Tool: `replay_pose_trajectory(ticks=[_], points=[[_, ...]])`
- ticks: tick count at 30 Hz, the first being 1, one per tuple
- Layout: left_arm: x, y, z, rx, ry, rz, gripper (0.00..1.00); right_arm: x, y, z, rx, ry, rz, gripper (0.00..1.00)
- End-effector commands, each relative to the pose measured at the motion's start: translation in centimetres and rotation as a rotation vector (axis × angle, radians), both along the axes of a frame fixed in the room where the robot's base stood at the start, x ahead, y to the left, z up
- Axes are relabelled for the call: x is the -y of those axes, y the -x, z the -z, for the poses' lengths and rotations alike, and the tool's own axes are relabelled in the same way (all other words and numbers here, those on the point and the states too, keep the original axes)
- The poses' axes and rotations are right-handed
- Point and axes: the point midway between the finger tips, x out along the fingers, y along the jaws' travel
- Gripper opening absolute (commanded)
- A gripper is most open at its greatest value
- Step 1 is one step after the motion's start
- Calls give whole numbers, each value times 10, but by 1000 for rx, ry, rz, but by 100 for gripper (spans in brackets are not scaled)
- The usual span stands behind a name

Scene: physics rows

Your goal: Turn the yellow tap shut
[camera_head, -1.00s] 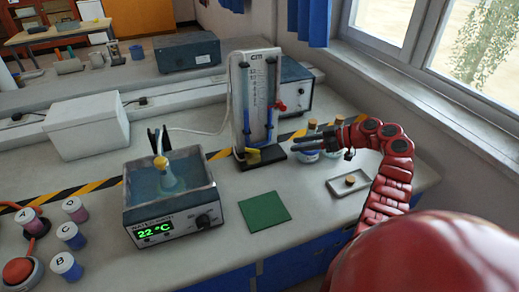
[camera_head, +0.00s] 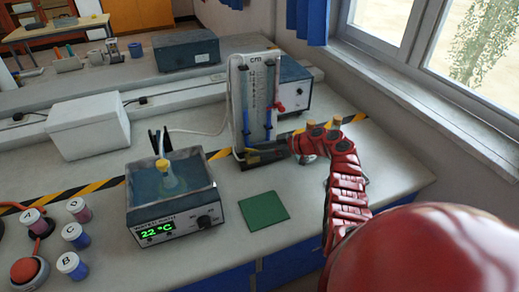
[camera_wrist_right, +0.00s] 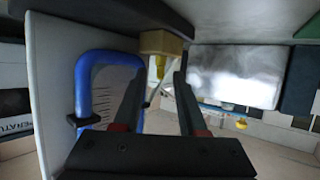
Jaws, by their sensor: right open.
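The yellow tap (camera_head: 253,158) is low on the front of the upright white gauge board (camera_head: 238,95), just above its dark base. In the right wrist view the yellow tap (camera_wrist_right: 160,66) shows just beyond and between my two dark fingertips, below a tan block. My right gripper (camera_head: 268,151) is open and reaches in from the right, close to the tap. In the right wrist view the gripper (camera_wrist_right: 157,84) holds nothing between its fingers. I cannot tell whether a finger touches the tap. My left gripper is not in view.
A red tap (camera_head: 280,107) sits on the board's right side. Corked jars (camera_head: 309,155) stand beside my right arm. A water bath (camera_head: 170,200) with a flask is at front left. A green mat (camera_head: 264,208) lies on clear bench. Lidded pots (camera_head: 75,234) stand far left.

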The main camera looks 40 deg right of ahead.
Motion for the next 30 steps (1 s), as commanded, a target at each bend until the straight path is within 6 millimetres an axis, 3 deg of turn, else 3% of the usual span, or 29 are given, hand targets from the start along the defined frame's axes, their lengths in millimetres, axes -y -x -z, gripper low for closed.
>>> replay_pose_trajectory(ticks=[2, 9, 30], points=[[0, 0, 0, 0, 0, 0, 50, 0, 0, 0, 0, 0, 0, 39], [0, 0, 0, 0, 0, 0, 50, 0, 0, 0, 0, 0, 1, 0], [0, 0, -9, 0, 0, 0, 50, -2, 2, -2, 2, 1, 71, 0]])
